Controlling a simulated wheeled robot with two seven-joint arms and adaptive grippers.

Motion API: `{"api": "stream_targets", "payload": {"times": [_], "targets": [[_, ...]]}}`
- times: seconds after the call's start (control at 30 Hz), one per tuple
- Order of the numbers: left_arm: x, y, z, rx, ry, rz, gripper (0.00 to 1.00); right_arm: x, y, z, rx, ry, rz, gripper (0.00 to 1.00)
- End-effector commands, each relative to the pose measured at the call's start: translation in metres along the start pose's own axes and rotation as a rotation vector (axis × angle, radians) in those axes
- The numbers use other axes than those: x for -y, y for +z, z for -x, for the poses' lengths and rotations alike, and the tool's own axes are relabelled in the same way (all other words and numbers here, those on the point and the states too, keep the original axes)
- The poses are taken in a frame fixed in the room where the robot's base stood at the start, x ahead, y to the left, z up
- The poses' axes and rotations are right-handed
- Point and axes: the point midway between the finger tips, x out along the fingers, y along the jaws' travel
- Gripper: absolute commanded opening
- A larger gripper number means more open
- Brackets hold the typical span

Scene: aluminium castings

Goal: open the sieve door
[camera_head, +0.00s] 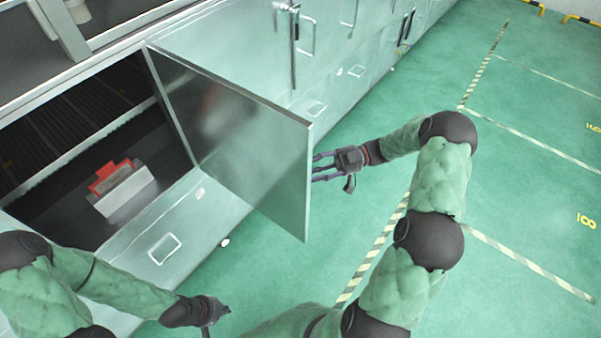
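The sieve door (235,135) is a flat grey-green metal panel. It stands swung out from the cabinet, hinged at its left edge, with the dark opening (130,135) uncovered. My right gripper (318,168) is at the free right edge of the door, on its far side, with its fingers spread and pointing left at the panel. I cannot tell whether the fingertips touch it. My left gripper (217,318) is low in the view, in front of the cabinet and below the door. Its digits look apart and nothing shows between them.
A red and white block (122,187) sits inside the opening. The cabinet row (345,60) runs to the upper right, with closed doors and handles. The green floor (530,190) with striped lines is clear on the right.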

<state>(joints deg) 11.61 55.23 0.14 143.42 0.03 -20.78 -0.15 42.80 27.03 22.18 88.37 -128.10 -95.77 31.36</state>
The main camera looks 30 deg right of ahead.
Motion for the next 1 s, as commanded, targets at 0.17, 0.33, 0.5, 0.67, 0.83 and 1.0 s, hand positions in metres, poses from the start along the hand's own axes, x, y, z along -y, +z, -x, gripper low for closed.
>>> {"api": "stream_targets", "payload": {"times": [0.17, 0.33, 0.5, 0.67, 0.83, 1.0], "targets": [[0.000, 0.000, 0.000, 0.000, 0.000, 0.000, 0.00, 0.000, 0.001, 0.036, 0.001, 0.003, 0.000, 0.46], [0.000, 0.000, 0.000, 0.000, 0.000, 0.000, 0.00, 0.000, 0.001, 0.059, 0.000, 0.002, -0.001, 0.46], [0.000, 0.000, 0.000, 0.000, 0.000, 0.000, 0.00, 0.000, 0.000, 0.069, 0.000, 0.000, 0.000, 0.46], [0.000, 0.000, 0.000, 0.000, 0.000, 0.000, 0.00, 0.000, 0.000, 0.070, 0.000, 0.000, -0.001, 0.46], [0.000, 0.000, 0.000, 0.000, 0.000, 0.000, 0.00, 0.000, 0.000, 0.070, 0.000, 0.000, -0.001, 0.46], [0.000, 0.000, 0.000, 0.000, 0.000, 0.000, 0.00, 0.000, 0.000, 0.070, 0.000, 0.000, -0.001, 0.46]]}}
